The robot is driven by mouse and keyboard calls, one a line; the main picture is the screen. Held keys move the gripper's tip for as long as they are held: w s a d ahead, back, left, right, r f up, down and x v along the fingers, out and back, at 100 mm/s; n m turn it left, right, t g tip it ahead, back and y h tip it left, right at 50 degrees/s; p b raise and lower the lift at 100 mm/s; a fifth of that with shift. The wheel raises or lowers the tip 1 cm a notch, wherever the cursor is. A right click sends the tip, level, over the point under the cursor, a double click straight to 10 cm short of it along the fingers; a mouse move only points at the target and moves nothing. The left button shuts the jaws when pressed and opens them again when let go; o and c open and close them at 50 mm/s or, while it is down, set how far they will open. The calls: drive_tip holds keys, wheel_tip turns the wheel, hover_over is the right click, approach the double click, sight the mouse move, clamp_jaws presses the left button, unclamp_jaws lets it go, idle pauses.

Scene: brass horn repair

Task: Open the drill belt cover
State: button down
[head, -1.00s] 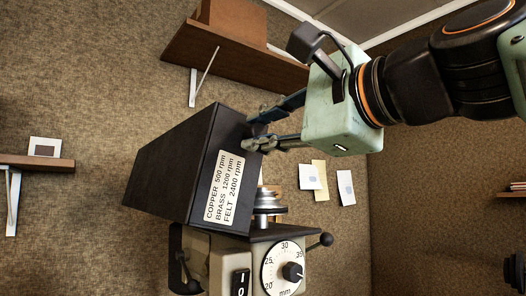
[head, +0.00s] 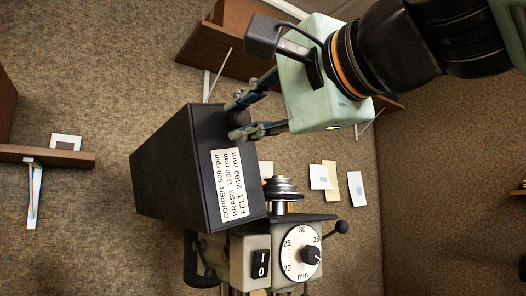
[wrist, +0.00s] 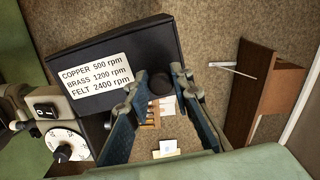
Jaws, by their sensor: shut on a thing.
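The drill belt cover (head: 170,165) is a dark box with a white speed label. It stands tilted up at the left of the drill head and shows large in the wrist view (wrist: 100,42). The stepped pulley (head: 283,188) is exposed to its right in the head view. My gripper (head: 232,118) is at the cover's upper right end. In the wrist view, my fingers (wrist: 157,84) lie on either side of a dark round knob (wrist: 160,83) at the cover's edge and are shut on it. The fingers partly hide the cover's edge.
The drill head has a depth dial (head: 300,254), a switch (head: 261,264) and a black ball handle (head: 341,227). A brown shelf (head: 40,155) is on the wall at left, another (head: 200,45) behind my gripper. Paper notes (head: 320,177) hang on the wall at right.

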drive_tip(key=shift+r, duration=0.1)
drive_tip(key=c, duration=1.7)
unclamp_jaws()
drive_tip(key=v, duration=1.2)
